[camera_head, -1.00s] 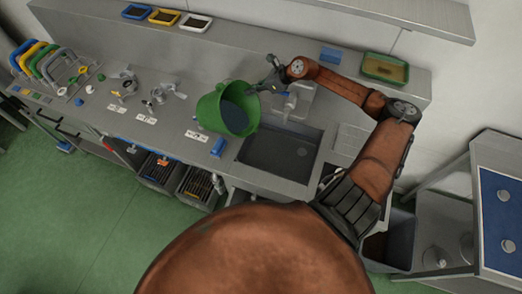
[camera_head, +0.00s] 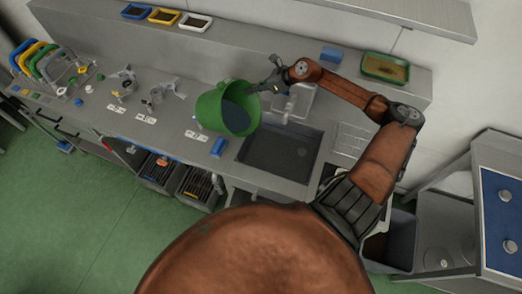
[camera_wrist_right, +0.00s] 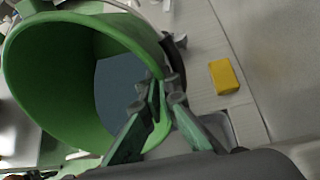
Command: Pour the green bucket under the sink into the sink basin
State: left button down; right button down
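The green bucket (camera_head: 211,108) is in the air above the counter, at the back left of the sink basin (camera_head: 262,158). It is tilted, with its mouth toward the camera and the right, and dark blue-grey contents show inside. My right gripper (camera_head: 266,87) is at the bucket's right rim. In the right wrist view the fingers (camera_wrist_right: 164,90) close on the rim of the bucket (camera_wrist_right: 60,100). The basin looks empty, with a round drain. No pouring stream shows. My left gripper is not in view.
The tap (camera_head: 289,104) stands behind the basin, close to the bucket and my gripper. A blue block (camera_head: 218,146) lies left of the basin. A yellow block (camera_wrist_right: 224,77) shows in the right wrist view. Metal fittings (camera_head: 160,92) stand further left. A green tray (camera_head: 385,68) sits on the back ledge.

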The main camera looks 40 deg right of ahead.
jog(key=shift+s+d+r+t+b, duration=0.15)
jog(key=shift+s+r+t+b, duration=0.1)
jog(key=shift+r+t+b, duration=0.4)
dwell(1.3)
jog(key=shift+s+d+r+t+y+b, duration=0.15)
jog(key=shift+s+r+t+y+b, duration=0.3)
jog(key=shift+b, duration=0.2)
dwell(5.4)
